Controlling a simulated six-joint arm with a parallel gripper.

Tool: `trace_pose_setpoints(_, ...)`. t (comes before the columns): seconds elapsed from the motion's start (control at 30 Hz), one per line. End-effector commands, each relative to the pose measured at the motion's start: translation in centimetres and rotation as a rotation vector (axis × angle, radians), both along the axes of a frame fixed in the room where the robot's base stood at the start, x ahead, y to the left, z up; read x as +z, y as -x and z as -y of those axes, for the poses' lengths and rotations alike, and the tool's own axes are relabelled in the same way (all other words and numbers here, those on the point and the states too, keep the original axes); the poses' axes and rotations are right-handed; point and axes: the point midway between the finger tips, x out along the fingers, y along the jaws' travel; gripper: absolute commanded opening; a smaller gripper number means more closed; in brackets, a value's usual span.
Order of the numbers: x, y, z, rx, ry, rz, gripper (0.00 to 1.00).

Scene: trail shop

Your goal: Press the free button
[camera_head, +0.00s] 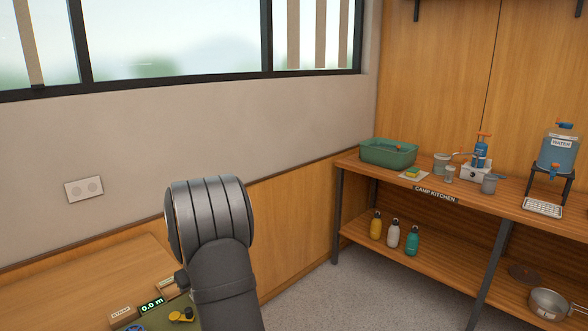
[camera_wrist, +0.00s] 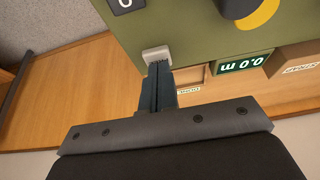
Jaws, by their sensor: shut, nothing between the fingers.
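In the wrist view, my gripper (camera_wrist: 159,66) is shut and empty, its fingertips at the edge of a green panel (camera_wrist: 190,30). A small light-grey block (camera_wrist: 156,53), perhaps a button, sits right at the fingertips. I cannot tell whether they touch it. No readable "free" label shows on it. A black key (camera_wrist: 125,3) with a pale mark is cut off at the top edge. In the head view my arm hides the gripper and most of the green panel (camera_head: 158,323).
A display (camera_wrist: 243,65) reading 0.0 m and a yellow-and-dark knob (camera_wrist: 258,14) are to the right in the wrist view. A wooden bench (camera_head: 60,300) carries the panel. A camp kitchen shelf (camera_head: 350,164) with bottles and pots stands at the right.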

Motion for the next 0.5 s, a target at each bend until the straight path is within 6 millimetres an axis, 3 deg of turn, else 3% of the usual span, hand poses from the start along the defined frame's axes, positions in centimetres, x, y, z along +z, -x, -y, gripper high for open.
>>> trace_pose_setpoints(0.27,-0.64,0.34,0.19,0.001,0.006,-0.013,0.00)
trace_pose_setpoints(0.5,0.23,0.34,0.18,0.002,0.007,-0.013,0.00)
